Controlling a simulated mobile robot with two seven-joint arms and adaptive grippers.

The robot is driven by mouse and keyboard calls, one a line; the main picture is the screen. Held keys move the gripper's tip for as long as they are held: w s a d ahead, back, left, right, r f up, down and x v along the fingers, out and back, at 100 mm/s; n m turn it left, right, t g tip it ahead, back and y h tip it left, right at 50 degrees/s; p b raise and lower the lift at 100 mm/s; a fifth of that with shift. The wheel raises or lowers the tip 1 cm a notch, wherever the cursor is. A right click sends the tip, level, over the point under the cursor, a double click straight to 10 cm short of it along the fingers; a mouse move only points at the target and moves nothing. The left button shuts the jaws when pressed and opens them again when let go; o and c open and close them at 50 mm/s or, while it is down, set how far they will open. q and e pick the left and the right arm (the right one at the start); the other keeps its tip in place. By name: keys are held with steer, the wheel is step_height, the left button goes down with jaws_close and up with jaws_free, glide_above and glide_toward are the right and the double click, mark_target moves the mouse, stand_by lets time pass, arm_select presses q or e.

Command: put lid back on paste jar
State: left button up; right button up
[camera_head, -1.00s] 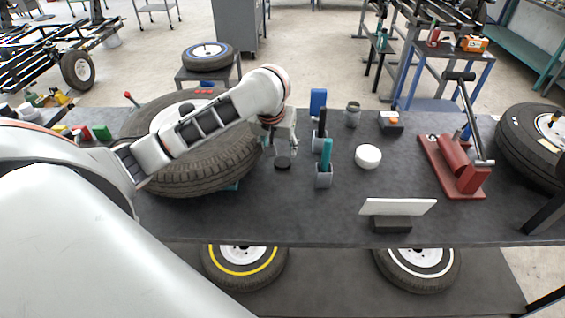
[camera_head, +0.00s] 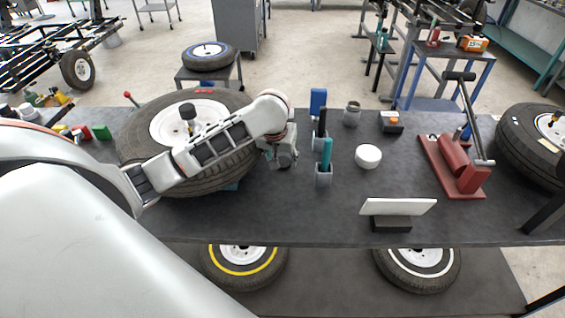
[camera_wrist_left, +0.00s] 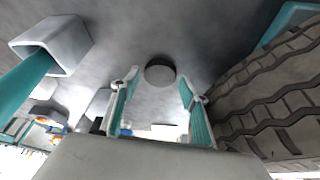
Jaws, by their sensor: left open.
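The paste jar (camera_head: 352,115) stands upright on the dark table, behind the tool holders in the head view. It is small and grey-green and no lid shows on it. The lid, a dark round disc (camera_wrist_left: 160,70), lies on the table in the left wrist view. It sits between and just beyond the tips of my left gripper (camera_wrist_left: 158,84), whose teal fingers are apart. In the head view my left gripper (camera_head: 284,161) points down close to the table beside the big tire and hides the lid. My right gripper is not in view.
A big tire (camera_head: 205,180) lies left of my left gripper. To its right are grey holders (camera_head: 323,178) with teal and dark tools. A white bowl (camera_head: 368,156), a white panel (camera_head: 398,206) and a red press (camera_head: 455,170) stand further right. The table's middle front is clear.

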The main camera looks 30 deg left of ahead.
mark_target(282, 163)
arm_select(q)
steer(key=shift+w+f, duration=0.2)
steer(key=shift+f, duration=0.35)
steer(key=c, duration=0.4)
steer(key=shift+c, duration=0.2)
steer(key=shift+a+r, duration=0.1)
steer(key=shift+r, duration=0.05)
step_height(282, 163, up, 20)
stand_by(0.5)
